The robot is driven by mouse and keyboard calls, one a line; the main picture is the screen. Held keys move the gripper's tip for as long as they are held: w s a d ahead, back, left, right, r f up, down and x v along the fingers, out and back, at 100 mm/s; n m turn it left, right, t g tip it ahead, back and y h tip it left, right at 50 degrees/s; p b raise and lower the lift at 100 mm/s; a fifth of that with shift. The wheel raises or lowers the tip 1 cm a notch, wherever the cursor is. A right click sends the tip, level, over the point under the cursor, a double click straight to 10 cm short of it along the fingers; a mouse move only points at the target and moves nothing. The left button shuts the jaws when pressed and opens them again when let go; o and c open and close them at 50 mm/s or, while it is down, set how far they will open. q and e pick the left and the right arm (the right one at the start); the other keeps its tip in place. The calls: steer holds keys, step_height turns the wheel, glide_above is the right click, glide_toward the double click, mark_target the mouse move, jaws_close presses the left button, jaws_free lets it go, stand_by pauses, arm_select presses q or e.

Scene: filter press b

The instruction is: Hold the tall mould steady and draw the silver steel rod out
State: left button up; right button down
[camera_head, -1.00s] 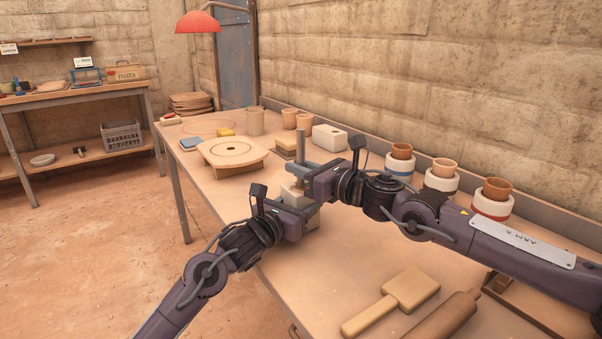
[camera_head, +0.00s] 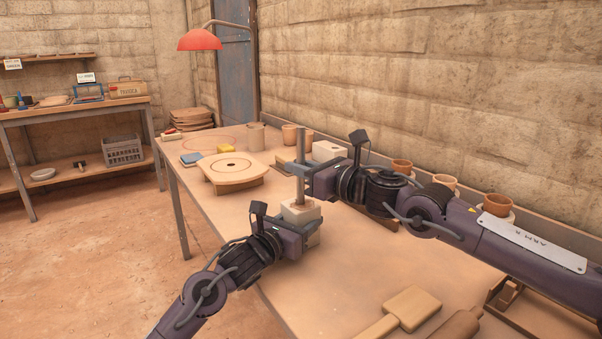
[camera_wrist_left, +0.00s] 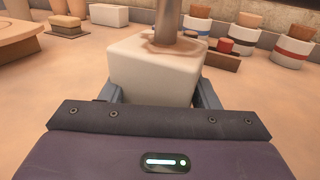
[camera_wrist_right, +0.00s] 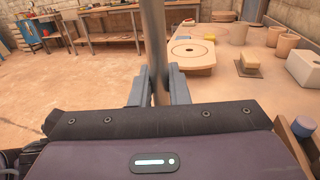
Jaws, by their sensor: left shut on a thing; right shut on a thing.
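The tall mould (camera_head: 299,213) is a pale, whitish block standing upright on the table. It fills the middle of the left wrist view (camera_wrist_left: 155,75), with a brownish ring on top around the rod. My left gripper (camera_head: 308,232) is shut on the mould's sides, low down. The silver steel rod (camera_head: 300,148) stands upright, its lower part meeting the mould's top; its lower end is hidden. My right gripper (camera_head: 302,186) is shut on the rod above the mould, with rod showing above and below the fingers. The rod crosses the right wrist view (camera_wrist_right: 155,40) between the fingers.
A pale round-topped board (camera_head: 235,168) lies beyond the mould. Several terracotta cups (camera_head: 402,166) stand along the wall, partly behind my right arm. A wooden mallet (camera_head: 408,306) lies at the front. A red lamp (camera_head: 200,40) hangs over the far end.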

mark_target(304, 151)
steer(key=shift+r, duration=1.4)
steer(key=shift+r, duration=0.5)
arm_select(q)
steer(key=o, duration=1.3)
